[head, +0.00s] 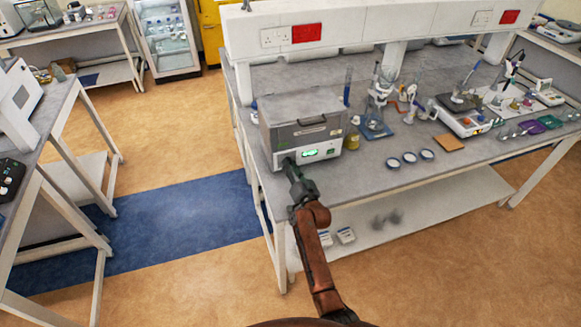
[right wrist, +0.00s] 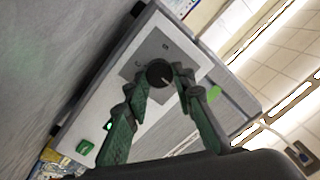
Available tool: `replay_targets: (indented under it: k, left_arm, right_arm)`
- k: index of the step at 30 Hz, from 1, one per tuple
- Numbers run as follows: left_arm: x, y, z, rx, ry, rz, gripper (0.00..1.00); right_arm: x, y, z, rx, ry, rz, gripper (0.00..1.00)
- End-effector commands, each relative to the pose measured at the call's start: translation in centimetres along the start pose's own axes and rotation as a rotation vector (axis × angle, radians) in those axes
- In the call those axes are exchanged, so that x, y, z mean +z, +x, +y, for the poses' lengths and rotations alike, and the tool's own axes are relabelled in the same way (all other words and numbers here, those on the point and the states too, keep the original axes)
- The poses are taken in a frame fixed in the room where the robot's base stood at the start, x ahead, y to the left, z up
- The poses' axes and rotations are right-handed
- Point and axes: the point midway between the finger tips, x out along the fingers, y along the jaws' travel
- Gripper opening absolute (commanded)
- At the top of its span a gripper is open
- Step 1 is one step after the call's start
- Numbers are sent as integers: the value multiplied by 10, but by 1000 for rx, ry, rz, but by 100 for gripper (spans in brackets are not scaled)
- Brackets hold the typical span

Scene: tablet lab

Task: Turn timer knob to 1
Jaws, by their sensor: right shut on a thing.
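The timer knob (right wrist: 159,73) is a dark round dial with a light pointer line, on a grey plate on the machine's front panel in the right wrist view. The grey box-shaped machine (head: 304,118) stands at the left end of the lab bench in the head view. My right gripper (right wrist: 158,80) has its two green fingers on either side of the knob, shut on it. In the head view my right gripper (head: 291,166) covers the left part of the front panel and hides the knob. My left gripper is not in view.
A green lit display (head: 318,152) and handle are on the machine. A yellow-capped bottle (head: 352,138) and blue cylinder stand just right of it. Three white dishes (head: 409,157) lie further right on the bench (head: 370,185). The floor in front is clear.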

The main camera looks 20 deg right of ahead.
Motion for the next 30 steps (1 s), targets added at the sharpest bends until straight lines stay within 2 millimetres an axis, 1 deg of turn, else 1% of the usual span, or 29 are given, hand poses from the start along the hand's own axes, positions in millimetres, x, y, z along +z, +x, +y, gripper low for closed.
replay_targets:
  k: [5, 11, 30]
  left_arm:
    - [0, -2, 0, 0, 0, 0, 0]
    - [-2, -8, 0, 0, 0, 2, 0]
    - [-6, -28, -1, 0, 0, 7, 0]
  right_arm:
    - [0, 0, 0, -1, 39, 1, 0]
    - [0, 0, 0, -3, 150, 5, 0]
    - [1, 0, 1, -20, 743, 29, 0]
